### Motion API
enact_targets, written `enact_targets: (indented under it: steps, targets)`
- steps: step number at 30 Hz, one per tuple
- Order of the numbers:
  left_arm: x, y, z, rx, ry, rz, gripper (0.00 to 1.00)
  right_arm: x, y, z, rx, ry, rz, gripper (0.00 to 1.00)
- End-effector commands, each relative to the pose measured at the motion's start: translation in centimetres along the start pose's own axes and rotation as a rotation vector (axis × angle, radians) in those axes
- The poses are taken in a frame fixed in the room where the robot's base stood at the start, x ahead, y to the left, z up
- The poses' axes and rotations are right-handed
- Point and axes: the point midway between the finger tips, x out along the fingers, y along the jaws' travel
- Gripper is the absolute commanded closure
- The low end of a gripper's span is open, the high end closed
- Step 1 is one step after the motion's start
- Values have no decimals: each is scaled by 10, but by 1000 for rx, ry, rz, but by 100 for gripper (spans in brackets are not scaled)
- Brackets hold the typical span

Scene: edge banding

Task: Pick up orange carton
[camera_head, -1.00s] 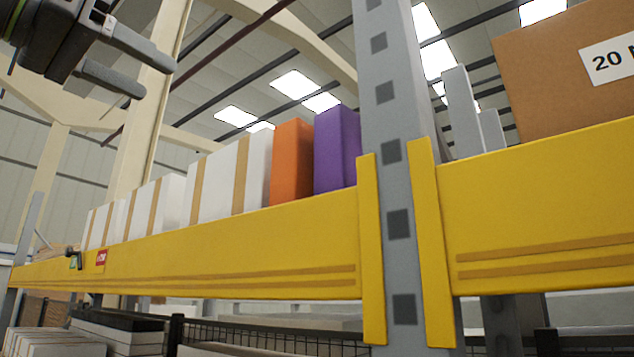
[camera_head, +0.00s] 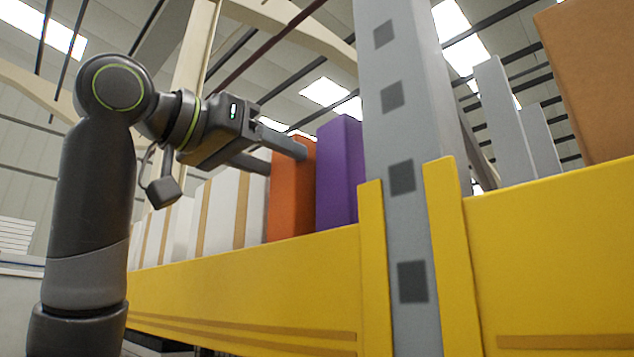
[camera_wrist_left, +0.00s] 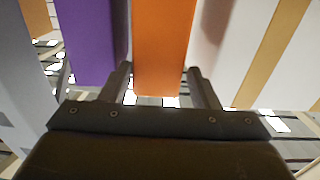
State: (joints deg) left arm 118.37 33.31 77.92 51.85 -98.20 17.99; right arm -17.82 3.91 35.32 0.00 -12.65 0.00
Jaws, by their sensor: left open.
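The orange carton (camera_head: 291,196) stands upright on the shelf behind the yellow beam, between a white carton and a purple carton. My left gripper (camera_head: 285,158) is open at the upper part of the orange carton, and one finger crosses in front of its top. In the left wrist view, the orange carton (camera_wrist_left: 163,45) lies between the two spread fingers of my left gripper (camera_wrist_left: 158,85). Small gaps show between the fingers and its sides. My right gripper is not in view.
The purple carton (camera_head: 339,172) stands close on the right, next to the grey rack upright (camera_head: 407,230). White cartons with tan strips (camera_head: 225,205) stand on the left. The yellow beam (camera_head: 260,285) runs along the shelf front. A brown box (camera_head: 595,85) is at the far right.

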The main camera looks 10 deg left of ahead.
Motion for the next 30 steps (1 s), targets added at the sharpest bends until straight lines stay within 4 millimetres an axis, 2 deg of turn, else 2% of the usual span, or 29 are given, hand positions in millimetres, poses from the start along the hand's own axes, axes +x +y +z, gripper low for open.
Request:
enact_targets:
  steps: [1,9,15,21,30]
  targets:
    - [7,0,-3,0,-2,1,45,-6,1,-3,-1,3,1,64]
    - [21,0,-1,1,0,0,45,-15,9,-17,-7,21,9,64]
    - [44,2,-1,0,-2,1,45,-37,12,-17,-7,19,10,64]
    - [63,2,2,0,-1,0,45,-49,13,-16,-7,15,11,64]
    - [67,2,4,1,1,-1,45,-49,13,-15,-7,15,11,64]
